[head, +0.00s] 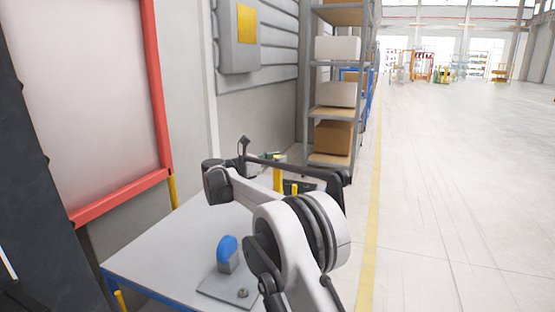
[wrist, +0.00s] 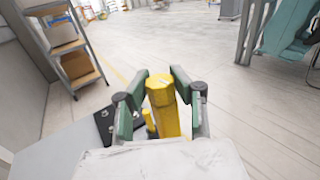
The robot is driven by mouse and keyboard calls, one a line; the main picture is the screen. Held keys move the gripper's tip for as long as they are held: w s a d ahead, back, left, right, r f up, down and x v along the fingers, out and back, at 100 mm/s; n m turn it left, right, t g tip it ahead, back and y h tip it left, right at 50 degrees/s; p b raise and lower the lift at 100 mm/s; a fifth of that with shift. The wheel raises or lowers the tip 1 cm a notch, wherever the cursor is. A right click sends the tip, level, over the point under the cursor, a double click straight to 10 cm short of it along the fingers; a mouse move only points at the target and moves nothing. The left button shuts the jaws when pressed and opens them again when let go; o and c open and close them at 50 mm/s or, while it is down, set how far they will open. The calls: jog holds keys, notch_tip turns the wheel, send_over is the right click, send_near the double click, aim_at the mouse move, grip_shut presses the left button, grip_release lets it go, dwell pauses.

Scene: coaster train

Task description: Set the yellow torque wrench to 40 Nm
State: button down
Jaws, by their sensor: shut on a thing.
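The yellow torque wrench (wrist: 161,105) stands between the green-padded fingers of my gripper (wrist: 154,84) in the wrist view. The gripper is shut on it, and its rounded yellow end faces the camera. The scale and its setting cannot be read. In the head view, a yellow upright piece (head: 278,179) shows under my gripper near the far end of the table; my arm hides much of that area. A dark holder (wrist: 104,122) on the table lies to the left of the wrench in the wrist view, with a smaller yellow part near it.
The grey table (head: 160,250) carries a blue-topped fixture (head: 228,249) on a plate near the front. A shelf rack (head: 335,112) with boxes stands beyond the table. A red-framed panel (head: 100,100) is at left. The floor (head: 455,200) at right is clear.

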jog(key=c, duration=1.4)
grip_release()
jog(key=v, duration=1.2)
jog(key=shift+s, duration=0.1)
jog(key=shift+d, duration=0.1)
